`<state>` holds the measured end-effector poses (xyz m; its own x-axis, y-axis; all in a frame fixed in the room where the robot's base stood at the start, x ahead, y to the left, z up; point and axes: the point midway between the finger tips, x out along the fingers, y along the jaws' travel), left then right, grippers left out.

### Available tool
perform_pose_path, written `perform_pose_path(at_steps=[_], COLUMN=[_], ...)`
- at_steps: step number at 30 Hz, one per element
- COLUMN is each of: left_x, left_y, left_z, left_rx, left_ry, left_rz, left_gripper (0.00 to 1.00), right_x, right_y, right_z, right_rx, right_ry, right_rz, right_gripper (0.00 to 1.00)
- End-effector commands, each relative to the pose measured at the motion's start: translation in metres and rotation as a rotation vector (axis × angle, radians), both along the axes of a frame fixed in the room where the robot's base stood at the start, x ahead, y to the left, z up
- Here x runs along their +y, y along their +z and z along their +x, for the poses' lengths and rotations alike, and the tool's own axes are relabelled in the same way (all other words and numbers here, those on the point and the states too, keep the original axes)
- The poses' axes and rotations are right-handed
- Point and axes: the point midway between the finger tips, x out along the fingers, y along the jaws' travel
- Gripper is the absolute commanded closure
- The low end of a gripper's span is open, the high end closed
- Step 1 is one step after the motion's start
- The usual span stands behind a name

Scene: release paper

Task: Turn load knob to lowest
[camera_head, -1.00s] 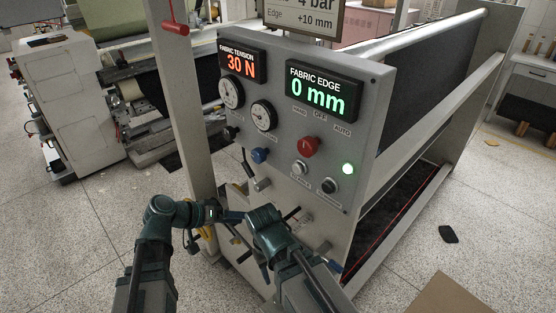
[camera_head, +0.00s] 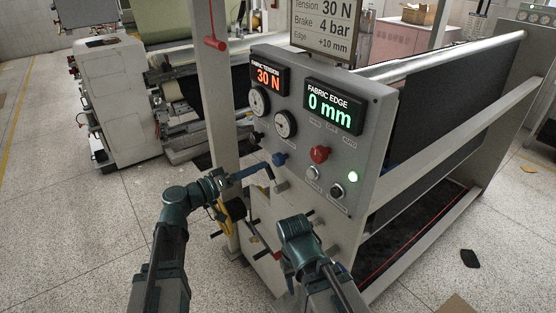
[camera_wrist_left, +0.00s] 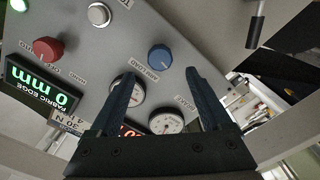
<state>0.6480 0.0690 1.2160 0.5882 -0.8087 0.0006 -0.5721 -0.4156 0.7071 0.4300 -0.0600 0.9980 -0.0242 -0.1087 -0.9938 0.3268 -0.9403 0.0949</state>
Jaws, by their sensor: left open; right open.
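The blue load knob (camera_head: 279,159) is on the grey control panel (camera_head: 375,130), below two round gauges. My left gripper (camera_head: 262,170) is open just left of and below the knob. In the left wrist view the blue knob (camera_wrist_left: 160,57) lies just beyond and between the open fingertips (camera_wrist_left: 160,74), with no contact visible. Its pointer mark is too small to read. My right gripper (camera_head: 297,230) is low in front of the panel, away from the knob; its fingers are mostly hidden.
A white post (camera_head: 218,100) stands left of the panel. Black-tipped levers (camera_head: 312,212) stick out below the knob.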

Motion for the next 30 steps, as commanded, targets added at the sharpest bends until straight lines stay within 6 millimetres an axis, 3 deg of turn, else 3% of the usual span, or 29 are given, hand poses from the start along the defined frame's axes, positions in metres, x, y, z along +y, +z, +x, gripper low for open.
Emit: perform_pose_path(at_steps=[6,13,27,30], left_x=[-0.037,-0.061,-0.070,-0.070], left_y=[0.000,0.000,0.000,0.000], left_z=[0.028,0.045,0.051,0.051], left_rx=[0.000,0.000,0.001,0.000], left_ry=[-0.004,-0.002,0.000,-0.001], left_rz=[0.001,0.001,0.001,0.001], left_gripper=[0.18,0.18,0.18,0.33], right_x=[0.000,0.000,0.000,0.000], right_y=[0.000,0.000,0.000,0.000], right_z=[0.000,0.000,0.000,0.000], right_rx=[0.000,0.000,0.000,0.000], right_ry=[0.000,0.000,0.000,0.000], right_rz=[0.000,0.000,0.000,0.000], right_gripper=[0.50,0.50,0.50,0.50])
